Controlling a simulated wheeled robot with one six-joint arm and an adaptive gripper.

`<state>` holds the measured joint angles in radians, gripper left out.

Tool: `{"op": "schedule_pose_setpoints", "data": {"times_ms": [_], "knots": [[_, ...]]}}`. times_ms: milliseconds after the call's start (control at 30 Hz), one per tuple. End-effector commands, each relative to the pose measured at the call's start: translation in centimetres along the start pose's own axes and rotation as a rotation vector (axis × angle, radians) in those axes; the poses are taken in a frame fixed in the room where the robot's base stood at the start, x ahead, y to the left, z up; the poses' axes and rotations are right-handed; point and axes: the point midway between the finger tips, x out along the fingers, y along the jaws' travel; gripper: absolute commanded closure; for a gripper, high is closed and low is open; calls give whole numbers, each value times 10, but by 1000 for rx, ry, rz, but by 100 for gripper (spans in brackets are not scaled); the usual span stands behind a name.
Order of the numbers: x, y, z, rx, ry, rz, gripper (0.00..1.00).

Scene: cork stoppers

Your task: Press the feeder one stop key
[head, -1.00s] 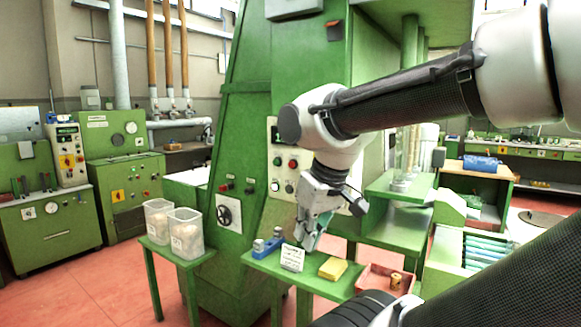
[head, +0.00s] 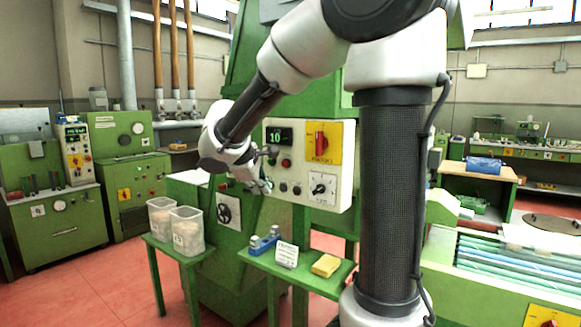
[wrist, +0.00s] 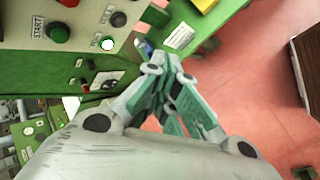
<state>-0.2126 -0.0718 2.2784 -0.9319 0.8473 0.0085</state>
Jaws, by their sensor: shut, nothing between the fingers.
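The cream control panel (head: 304,202) on the green machine carries a lit display reading 10, a red button (head: 286,163) and two small dark buttons (head: 290,188). In the wrist view a green button (wrist: 58,33) is marked START; a black button (wrist: 118,18) and a white-faced button (wrist: 107,44) sit lower on the panel. Their labels are too small to read, so I cannot tell which is the feeder one stop key. My gripper (head: 266,186) is shut and empty, just left of the panel's lower edge. Its fingertips (wrist: 165,68) appear apart from the buttons.
Below stands a green side table (head: 262,262) with a blue tool (head: 264,243), a white sign (head: 287,255) and a yellow block (head: 326,265). Two clear bins (head: 186,232) stand left. A yellow plate with a red switch (head: 321,143) and a dial (head: 322,188) share the panel.

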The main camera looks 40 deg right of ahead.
Motion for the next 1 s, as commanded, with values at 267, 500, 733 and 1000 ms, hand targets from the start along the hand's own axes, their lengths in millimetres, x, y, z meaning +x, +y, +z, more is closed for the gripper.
{"op": "schedule_pose_setpoints", "data": {"times_ms": [267, 500, 733, 1000], "knots": [[-18, 42, -25, -105, 50, 150, 100], [-18, 43, -26, -109, 56, 155, 100], [-15, 46, -24, -107, 54, 154, 100], [6, 68, -9, -104, 52, 153, 100]]}}
